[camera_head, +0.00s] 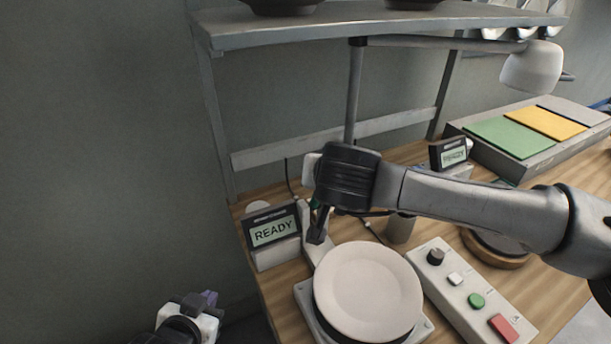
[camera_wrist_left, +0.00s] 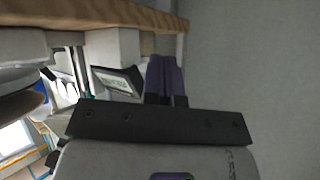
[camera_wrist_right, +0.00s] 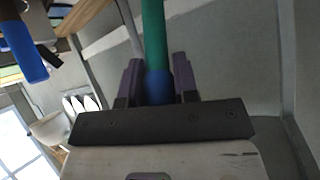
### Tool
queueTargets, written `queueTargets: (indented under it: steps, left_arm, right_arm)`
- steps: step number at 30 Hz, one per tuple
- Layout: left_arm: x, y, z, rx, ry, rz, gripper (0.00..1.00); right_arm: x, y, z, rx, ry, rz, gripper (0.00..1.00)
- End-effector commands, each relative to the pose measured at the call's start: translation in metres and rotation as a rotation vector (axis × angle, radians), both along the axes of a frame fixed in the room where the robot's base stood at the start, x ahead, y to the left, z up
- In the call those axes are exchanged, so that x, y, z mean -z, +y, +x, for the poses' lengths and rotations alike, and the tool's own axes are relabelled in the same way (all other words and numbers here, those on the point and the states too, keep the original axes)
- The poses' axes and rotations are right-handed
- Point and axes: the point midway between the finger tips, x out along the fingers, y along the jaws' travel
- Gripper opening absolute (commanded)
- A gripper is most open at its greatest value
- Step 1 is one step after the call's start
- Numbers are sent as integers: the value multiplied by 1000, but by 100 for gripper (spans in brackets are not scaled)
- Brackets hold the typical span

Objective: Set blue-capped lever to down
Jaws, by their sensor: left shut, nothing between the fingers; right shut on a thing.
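The blue-capped lever (camera_wrist_right: 154,40) shows in the right wrist view as a green shaft with a blue end. My right gripper (camera_wrist_right: 158,86) is shut on that blue end, one purple finger on each side. My left gripper (camera_head: 209,298) is low at the left, off the table, apart from everything. In the left wrist view its purple fingers (camera_wrist_left: 165,80) are together and empty.
A white plate (camera_head: 368,288) sits on a device right of the READY display (camera_head: 273,232). A button panel (camera_head: 468,290) and a second display (camera_head: 454,154) stand further right. A shelf (camera_head: 330,22) and lamp (camera_head: 533,67) are overhead. Another blue cylinder (camera_wrist_right: 24,50) shows in the right wrist view.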

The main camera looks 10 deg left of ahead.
Motion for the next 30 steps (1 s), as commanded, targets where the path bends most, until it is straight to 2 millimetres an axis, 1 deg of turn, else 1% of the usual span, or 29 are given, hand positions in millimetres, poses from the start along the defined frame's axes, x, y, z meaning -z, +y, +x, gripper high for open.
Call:
queueTargets:
  steps: [1, 3, 11, 15, 17, 18, 21, 24, 26, 28, 30]
  left_arm:
    - [-22, 3, 16, -6, -47, 4, 0]
    - [-47, 6, 35, -14, -96, 9, 0]
    - [-139, 11, 101, 9, -215, -12, 0]
    - [-188, 11, 134, 52, -237, -45, 0]
    - [-208, 11, 148, 79, -235, -67, 0]
    - [-221, 10, 157, 99, -230, -83, 0]
    - [-252, 9, 179, 160, -198, -140, 0]
    - [-276, 5, 200, 239, -134, -224, 0]
    - [-282, 2, 211, 290, -80, -283, 0]
    - [-281, -2, 222, 348, -5, -361, 0]
    - [-271, -6, 231, 405, 90, -452, 0]
  right_arm:
    - [0, -1, 0, 1, -2, -2, 0]
    - [0, -1, 0, 2, -2, -1, 0]
    - [0, -1, 1, 2, -2, -1, 0]
    - [0, -1, 1, 2, -2, -1, 0]
    - [0, -1, 1, 2, -2, -1, 0]
    - [0, -1, 1, 2, -2, -1, 0]
    - [0, -1, 1, 2, -2, -1, 0]
    - [0, -1, 1, 2, -2, -1, 0]
    - [0, -1, 1, 2, -2, -1, 0]
    - [0, -1, 1, 2, -2, -1, 0]
    - [0, -1, 1, 2, -2, -1, 0]
